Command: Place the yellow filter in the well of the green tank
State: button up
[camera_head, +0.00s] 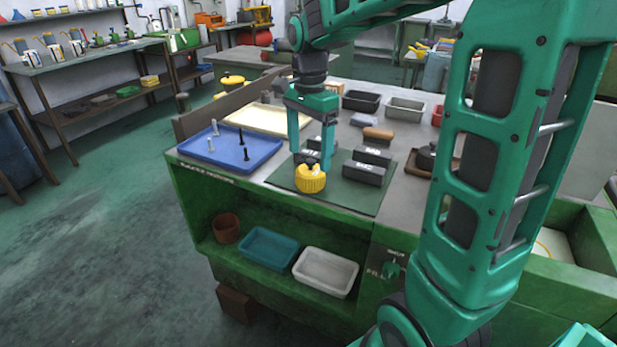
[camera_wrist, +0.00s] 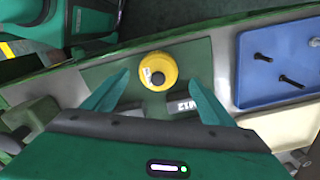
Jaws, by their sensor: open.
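The yellow filter (camera_head: 311,180) stands on a dark green mat (camera_head: 352,199) near the front edge of the workbench. It also shows in the wrist view (camera_wrist: 160,65), from above, round with a dark knob. My gripper (camera_head: 313,162) is open and empty, pointing down just above and behind the filter. In the wrist view the filter appears between and slightly beyond the fingertips (camera_wrist: 159,79). What seems to be the green tank (camera_head: 592,290) is at the lower right, with a pale recess inside. My arm hides part of it, and its well is not clearly visible.
Dark blocks (camera_head: 364,173) lie on the mat right of the filter. A blue tray (camera_head: 231,147) with upright and lying bolts is at the left. Grey bins (camera_head: 405,108) stand at the back. A shelf below holds a teal bin (camera_head: 269,248) and a white bin (camera_head: 325,271).

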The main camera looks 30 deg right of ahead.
aim_at(310, 160)
notch_tip(310, 160, down, 5)
jog(key=shift+d+f, duration=0.1)
jog(key=shift+d, duration=0.05)
jog(key=c, duration=1.3)
jog(key=shift+w+r, duration=0.1)
jog(key=shift+r, duration=0.15)
notch_tip(310, 160, up, 4)
jog(key=shift+r, duration=0.1)
jog(key=s+a+r, duration=0.4)
jog(key=a+r, duration=0.2)
jog(key=a, duration=0.4)
jog(key=shift+s+a+r, duration=0.2)
jog(key=shift+a+r, duration=0.05)
jog(key=shift+a, duration=0.15)
